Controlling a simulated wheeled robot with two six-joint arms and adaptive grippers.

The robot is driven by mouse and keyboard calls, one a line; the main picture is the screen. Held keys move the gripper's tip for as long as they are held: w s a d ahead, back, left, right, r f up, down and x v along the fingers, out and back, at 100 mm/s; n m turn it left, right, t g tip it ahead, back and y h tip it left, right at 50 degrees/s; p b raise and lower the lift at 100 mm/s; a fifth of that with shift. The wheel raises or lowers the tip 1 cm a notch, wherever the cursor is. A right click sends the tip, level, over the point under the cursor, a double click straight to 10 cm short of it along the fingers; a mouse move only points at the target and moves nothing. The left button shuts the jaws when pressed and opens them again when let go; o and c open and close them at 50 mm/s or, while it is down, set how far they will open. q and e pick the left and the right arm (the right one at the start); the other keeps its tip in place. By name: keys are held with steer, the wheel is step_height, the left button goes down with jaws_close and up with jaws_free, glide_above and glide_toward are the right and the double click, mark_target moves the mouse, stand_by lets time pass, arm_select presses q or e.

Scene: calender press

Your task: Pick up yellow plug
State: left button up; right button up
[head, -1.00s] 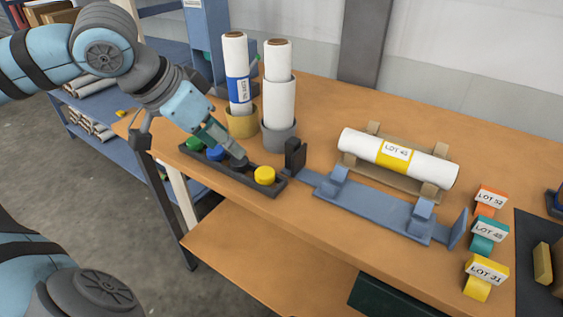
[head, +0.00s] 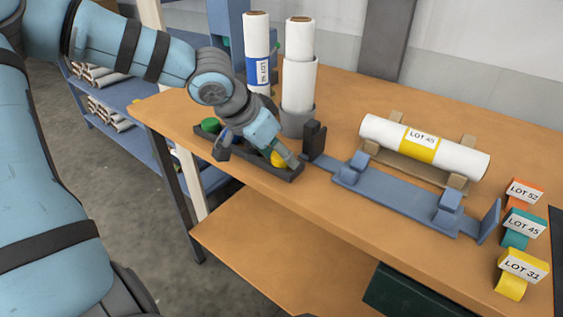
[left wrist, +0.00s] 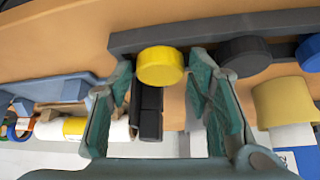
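The yellow plug (head: 279,159) sits at the near right end of a dark rack (head: 285,174) on the table. My left gripper (head: 262,158) is low over that end of the rack, partly covering the plug. In the left wrist view, the yellow plug (left wrist: 160,66) lies between the two green fingertips of my left gripper (left wrist: 161,70). The fingers are spread, with a gap at the left finger; contact at the right finger is unclear. My right gripper is not in view.
The rack also holds a green plug (head: 210,125), a black plug (left wrist: 245,55) and a blue plug (left wrist: 310,54). White rolls (head: 299,85) stand behind it. A blue cradle (head: 400,196) with a black end block (head: 314,140) lies just right.

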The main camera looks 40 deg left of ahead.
mark_target(278, 155)
arm_select(q)
steer(key=c, duration=0.6)
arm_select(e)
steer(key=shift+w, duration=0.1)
